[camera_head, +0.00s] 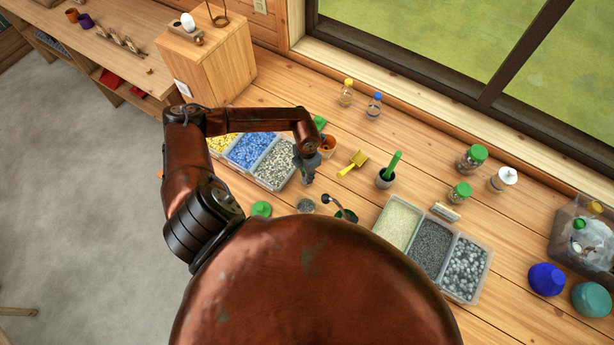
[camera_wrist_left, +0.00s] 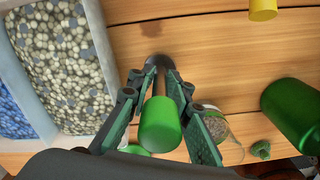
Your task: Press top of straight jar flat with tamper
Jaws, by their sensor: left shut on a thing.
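My left gripper (camera_head: 309,178) hangs above the bench in front of the left tray. In the left wrist view its fingers (camera_wrist_left: 165,105) are shut around the tamper (camera_wrist_left: 160,125), which has a green handle and a dark end pointing away from the camera. In the head view the tamper cannot be made out. A small clear jar with grey grains (camera_head: 305,204), likely the straight jar, stands just in front of the gripper. It also shows in the left wrist view (camera_wrist_left: 212,125), right of the fingers and partly hidden. My right gripper is not in view.
The left tray (camera_head: 272,183) holds yellow, blue and grey grains. The right tray (camera_head: 412,258) holds sand, dark gravel and pebbles. Lidded jars (camera_head: 460,191) are at right.

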